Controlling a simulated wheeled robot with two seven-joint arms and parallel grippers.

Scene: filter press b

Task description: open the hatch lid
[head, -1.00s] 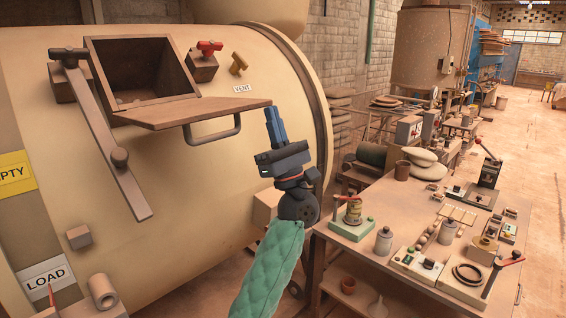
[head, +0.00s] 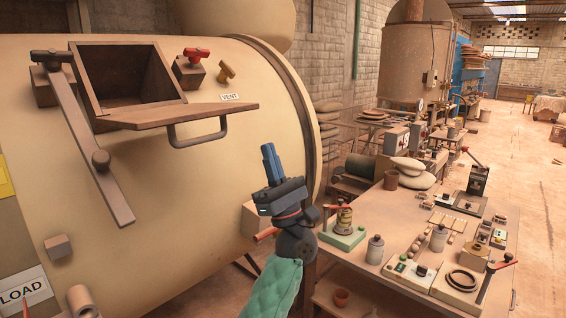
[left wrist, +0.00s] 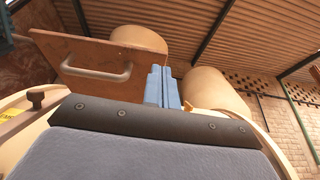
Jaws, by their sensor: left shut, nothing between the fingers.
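The hatch lid (head: 180,116) is a flat brown plate on the square hatch box (head: 130,75) of the cream drum. It stands swung out from the box, so the dark opening is uncovered. Its grey bar handle (head: 198,138) hangs from the near side. My left gripper (head: 268,152) is shut and empty, below and right of the lid's outer corner, apart from it. In the left wrist view, the blue fingers (left wrist: 162,87) are together, and the lid (left wrist: 85,60) with its handle (left wrist: 97,72) shows to their left. My right gripper is out of view.
A long lever with a knob (head: 101,161) slants down left of the opening. A workbench (head: 345,268) with several tools stands at the right.

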